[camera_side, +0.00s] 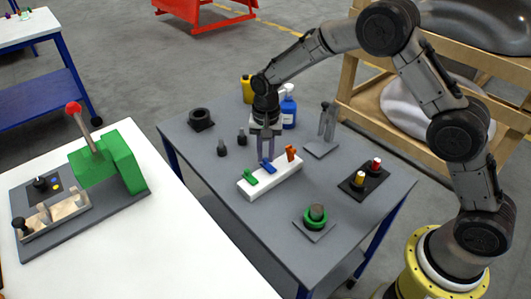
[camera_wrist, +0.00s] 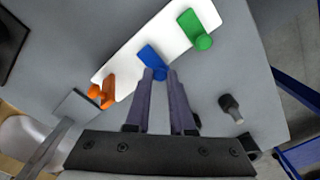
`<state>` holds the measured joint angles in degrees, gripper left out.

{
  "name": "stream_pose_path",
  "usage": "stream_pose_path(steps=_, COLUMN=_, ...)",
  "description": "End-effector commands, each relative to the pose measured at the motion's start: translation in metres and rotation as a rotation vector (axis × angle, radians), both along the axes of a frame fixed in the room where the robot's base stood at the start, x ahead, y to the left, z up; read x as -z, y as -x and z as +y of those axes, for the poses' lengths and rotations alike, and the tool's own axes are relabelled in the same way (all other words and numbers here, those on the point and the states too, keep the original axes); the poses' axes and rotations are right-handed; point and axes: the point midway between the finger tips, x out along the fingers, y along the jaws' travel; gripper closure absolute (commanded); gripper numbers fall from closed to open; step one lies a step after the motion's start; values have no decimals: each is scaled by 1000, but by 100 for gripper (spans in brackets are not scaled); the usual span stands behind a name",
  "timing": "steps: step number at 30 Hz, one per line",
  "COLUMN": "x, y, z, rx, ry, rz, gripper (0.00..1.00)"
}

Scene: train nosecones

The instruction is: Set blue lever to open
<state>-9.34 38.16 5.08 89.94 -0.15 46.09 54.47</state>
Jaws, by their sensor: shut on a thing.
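The blue lever (camera_wrist: 151,57) is the middle one of three on a white block (camera_wrist: 130,57). In the wrist view its knob end points down, across the block's edge, between my fingertips. My gripper (camera_wrist: 159,74) is shut on the blue lever's knob end, which the fingers partly hide. In the side view my gripper (camera_side: 265,160) reaches down from above onto the blue lever (camera_side: 268,168) on the white block (camera_side: 272,180). The green lever (camera_wrist: 192,25) points much the same way as the blue one. The orange lever (camera_wrist: 104,92) is at the other end.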

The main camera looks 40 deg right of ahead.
Motion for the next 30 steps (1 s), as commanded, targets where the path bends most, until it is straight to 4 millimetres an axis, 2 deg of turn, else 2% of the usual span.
stream_pose_path(steps=18, x=-12, y=18, z=-3, rx=2, ry=11, rz=-360, gripper=100)
stream_pose_path(steps=30, x=-13, y=20, z=-2, rx=2, ry=2, rz=-402, gripper=100)
